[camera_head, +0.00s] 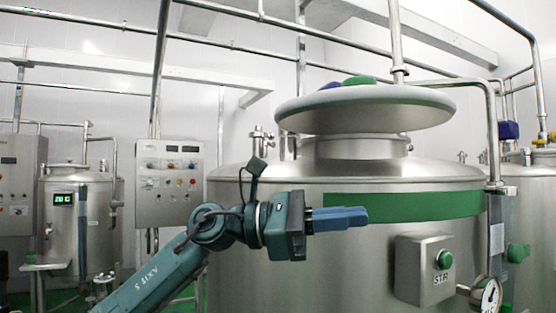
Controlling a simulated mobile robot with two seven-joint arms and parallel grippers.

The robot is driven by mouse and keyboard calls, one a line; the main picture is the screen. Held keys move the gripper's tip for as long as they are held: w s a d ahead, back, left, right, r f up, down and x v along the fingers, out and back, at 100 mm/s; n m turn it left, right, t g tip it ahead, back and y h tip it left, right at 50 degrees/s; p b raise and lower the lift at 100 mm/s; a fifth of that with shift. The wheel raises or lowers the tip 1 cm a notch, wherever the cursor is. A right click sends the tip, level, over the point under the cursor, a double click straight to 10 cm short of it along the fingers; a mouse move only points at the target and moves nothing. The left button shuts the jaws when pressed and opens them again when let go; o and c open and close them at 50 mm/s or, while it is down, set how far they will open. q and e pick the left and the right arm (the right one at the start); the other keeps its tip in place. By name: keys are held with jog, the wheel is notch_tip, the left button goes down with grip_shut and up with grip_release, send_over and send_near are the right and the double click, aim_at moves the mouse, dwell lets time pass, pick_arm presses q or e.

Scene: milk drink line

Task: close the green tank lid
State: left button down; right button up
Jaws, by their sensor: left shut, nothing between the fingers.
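The green-banded steel tank (300,250) fills the middle and right. Its round steel lid (365,112) is over the neck (360,148), with its underside facing me, so it looks raised at the front. A green piece (360,80) and a blue piece show above the lid's far rim. My left gripper (364,216) is shut and empty, its blue fingers pointing right in front of the green band (430,206), below the lid and apart from it. Whether the fingers touch the tank wall, I cannot tell. My right gripper is out of view.
A STIR box (425,270) with a green button and a pressure gauge (486,295) stick out at the lower right. A vertical pipe (492,140) stands right of the lid. A control panel (168,182) and a smaller tank (80,230) are at the left.

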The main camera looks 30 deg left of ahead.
pick_arm(q)
jog(key=s+a+r+m+t+y, duration=0.5)
jog(key=a+r, duration=0.4)
jog(key=r, duration=0.2)
jog(key=t+y+b, duration=0.1)
jog(key=t+y, duration=0.3)
send_near(294, 108)
jog(key=p+x, duration=0.3)
jog(key=x, duration=0.2)
jog(key=shift+w+d, duration=0.2)
jog(key=shift+w, duration=0.1)
jog(key=shift+w+d, duration=0.3)
jog(key=shift+w, duration=0.15)
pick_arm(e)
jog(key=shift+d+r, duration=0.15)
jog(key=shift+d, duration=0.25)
